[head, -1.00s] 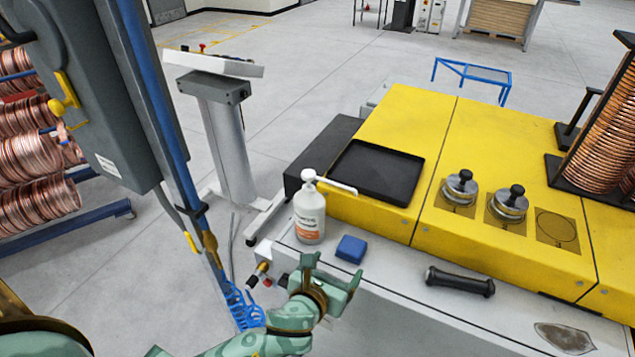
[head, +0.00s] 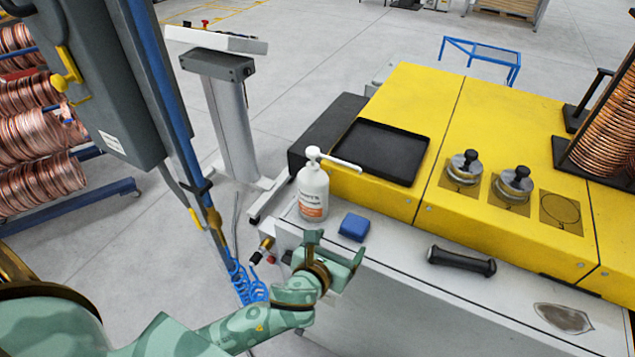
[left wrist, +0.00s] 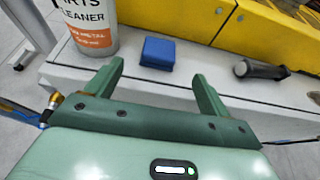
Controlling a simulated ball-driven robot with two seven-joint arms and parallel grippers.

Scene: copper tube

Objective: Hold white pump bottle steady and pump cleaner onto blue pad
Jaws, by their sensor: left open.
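The white pump bottle (head: 313,192) stands upright near the left end of the grey bench, its spout pointing right. Its lower body with an orange label also shows in the left wrist view (left wrist: 85,22). The blue pad (head: 354,227) lies flat on the bench to the right of the bottle; it also shows in the left wrist view (left wrist: 158,53). My left gripper (head: 337,246) is open and empty at the bench's front edge, in front of the pad and bottle and touching neither. My right gripper is not in view.
A black-handled tool (head: 461,262) lies on the bench to the right, with a grey patch (head: 564,318) farther right. Behind is a yellow machine (head: 440,140) with a black tray (head: 402,173) and knobbed weights (head: 463,170). Bench space between pad and tool is clear.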

